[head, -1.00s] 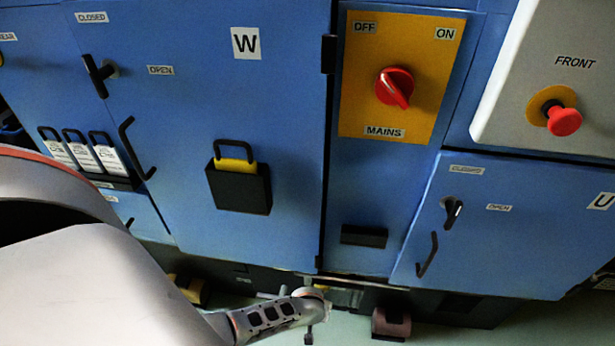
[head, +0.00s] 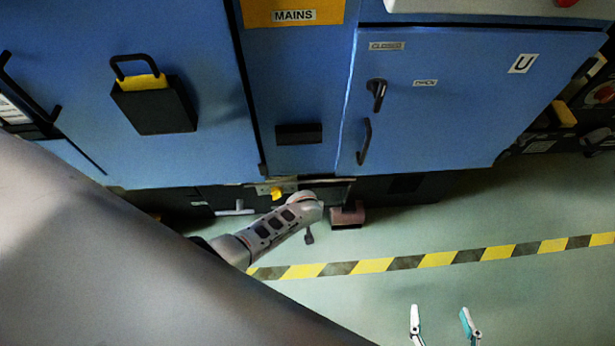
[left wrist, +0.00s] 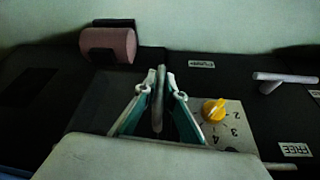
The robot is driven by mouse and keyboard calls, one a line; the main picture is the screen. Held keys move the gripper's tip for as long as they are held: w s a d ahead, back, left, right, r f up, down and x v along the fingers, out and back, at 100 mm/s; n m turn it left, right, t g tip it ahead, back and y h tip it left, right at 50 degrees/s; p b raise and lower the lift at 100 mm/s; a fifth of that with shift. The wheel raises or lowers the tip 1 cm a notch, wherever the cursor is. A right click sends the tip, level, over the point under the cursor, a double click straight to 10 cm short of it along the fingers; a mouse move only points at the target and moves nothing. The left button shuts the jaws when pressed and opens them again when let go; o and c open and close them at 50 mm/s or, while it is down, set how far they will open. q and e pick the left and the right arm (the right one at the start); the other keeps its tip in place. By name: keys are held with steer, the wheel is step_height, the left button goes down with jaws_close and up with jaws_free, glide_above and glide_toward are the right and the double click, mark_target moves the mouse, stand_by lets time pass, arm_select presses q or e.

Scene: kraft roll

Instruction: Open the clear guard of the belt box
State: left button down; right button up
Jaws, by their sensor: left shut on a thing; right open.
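My left gripper (left wrist: 160,85) is shut on a thin grey upright bar (left wrist: 158,110) in the left wrist view. The bar stands at a dark low panel next to a yellow knob (left wrist: 214,110) on a numbered plate. In the head view my left arm reaches down to the cabinet's low front, and its fingers are hidden or too small to tell. The yellow knob (head: 277,194) shows there too. No clear guard can be made out for certain; whether the bar belongs to one, I cannot tell. My right gripper (head: 440,312) is open and empty at the bottom edge, above the floor.
The blue door (head: 450,100) marked U, with its black latch (head: 377,92), is shut above. A pinkish roller or block (head: 347,216) sits low beside my left arm. A grey T-handle (left wrist: 285,78) is right of the knob. Striped tape (head: 390,265) crosses open floor.

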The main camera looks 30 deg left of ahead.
arm_select(q)
steer(key=shift+s, duration=0.1)
arm_select(e)
steer(key=shift+f, duration=0.1)
arm_select(q)
steer(key=c, duration=2.1)
jaws_free()
steer(key=shift+c, duration=0.2)
arm_select(e)
steer(key=shift+s, duration=0.15)
steer(key=shift+s+f, duration=0.1)
arm_select(q)
steer(key=shift+s+d+r, duration=0.15)
steer(key=shift+s+r, duration=0.05)
steer(key=shift+r, duration=0.35)
steer(key=v, duration=1)
steer(key=shift+r, duration=0.35)
